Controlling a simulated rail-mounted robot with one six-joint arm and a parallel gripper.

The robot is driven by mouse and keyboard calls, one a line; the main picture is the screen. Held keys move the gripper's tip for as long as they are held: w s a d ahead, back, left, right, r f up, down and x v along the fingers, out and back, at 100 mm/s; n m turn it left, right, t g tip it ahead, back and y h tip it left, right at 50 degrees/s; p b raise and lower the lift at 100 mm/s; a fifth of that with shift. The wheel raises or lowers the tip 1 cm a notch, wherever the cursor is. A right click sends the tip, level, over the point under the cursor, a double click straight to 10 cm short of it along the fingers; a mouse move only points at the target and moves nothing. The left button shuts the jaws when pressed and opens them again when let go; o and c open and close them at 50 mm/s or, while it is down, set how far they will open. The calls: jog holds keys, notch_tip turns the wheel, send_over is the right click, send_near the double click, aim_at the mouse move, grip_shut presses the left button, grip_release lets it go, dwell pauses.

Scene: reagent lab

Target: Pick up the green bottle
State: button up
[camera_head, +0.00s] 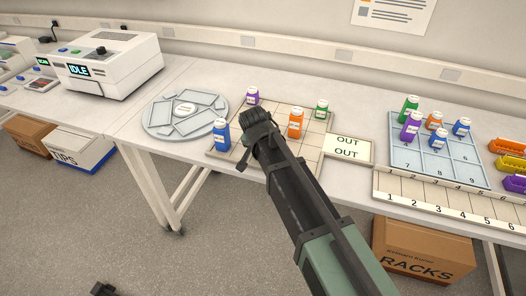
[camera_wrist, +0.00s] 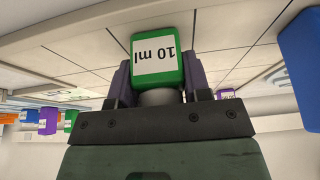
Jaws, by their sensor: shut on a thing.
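A green bottle (camera_wrist: 158,62) with a white "10 ml" label is between the two fingers of my gripper (camera_wrist: 158,82) in the wrist view, which shows the scene upside down. The fingers are shut on it from both sides. In the head view my gripper (camera_head: 258,122) is over the tan gridded mat (camera_head: 308,155), and the held bottle is hidden behind it. I cannot tell whether its base touches the mat. Another green bottle (camera_head: 321,109) stands at the mat's back right, and a third (camera_head: 408,108) stands on the pale blue numbered rack (camera_head: 412,157).
Near my gripper stand a blue bottle (camera_head: 221,135), a purple bottle (camera_head: 253,96) and an orange bottle (camera_head: 295,124). An OUT plate (camera_head: 346,150) lies right of the mat. A grey round tray (camera_head: 158,128) and a white IDLE machine (camera_head: 110,62) are to the left.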

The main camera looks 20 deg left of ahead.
jog(key=shift+r, duration=0.1)
notch_tip(320, 180, up, 20)
jog(key=p, duration=2)
